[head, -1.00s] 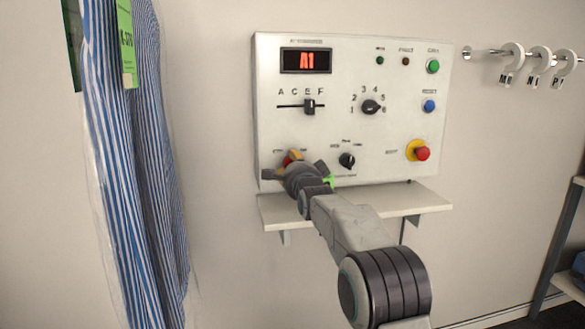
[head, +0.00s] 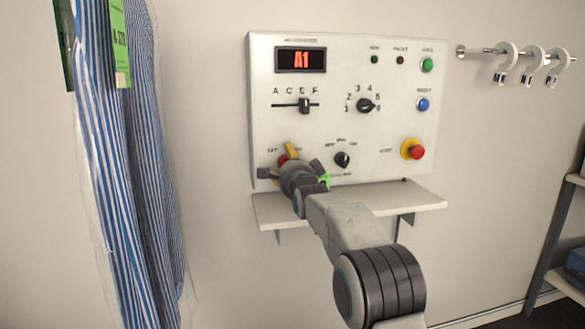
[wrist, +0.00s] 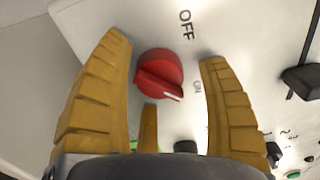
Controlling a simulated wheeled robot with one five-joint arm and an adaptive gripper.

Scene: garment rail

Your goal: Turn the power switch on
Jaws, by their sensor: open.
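The power switch (wrist: 160,75) is a red rotary knob on a white control panel (head: 430,45). In the wrist view it stands between the spread yellow fingers of my gripper (wrist: 165,95), with a gap on each side. In the head view the knob (head: 283,159) shows only in part at the panel's lower left, behind my gripper (head: 287,162). My gripper is open at the knob and holds nothing.
The panel also carries a display reading A1 (head: 300,60), a slider (head: 304,105), two black dials (head: 365,105), and a red stop button (head: 417,152). A shelf (head: 420,198) lies below my gripper. Striped garments (head: 125,160) hang at the left.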

